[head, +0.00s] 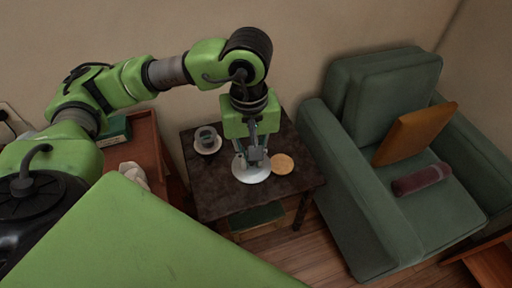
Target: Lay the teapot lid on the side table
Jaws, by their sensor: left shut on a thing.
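The side table (205,202) is dark and square, in the middle of the head view. My left gripper (257,163) points down over it, shut on a round, pale white piece (247,176), which looks like the teapot lid. The fingers hide its middle. I cannot tell whether the lid touches the tabletop or is just above it. My right gripper is not in view.
A round tan coaster (283,163) lies just right of the lid. A green armchair (365,215) stands close on the right. The table's front part is clear.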

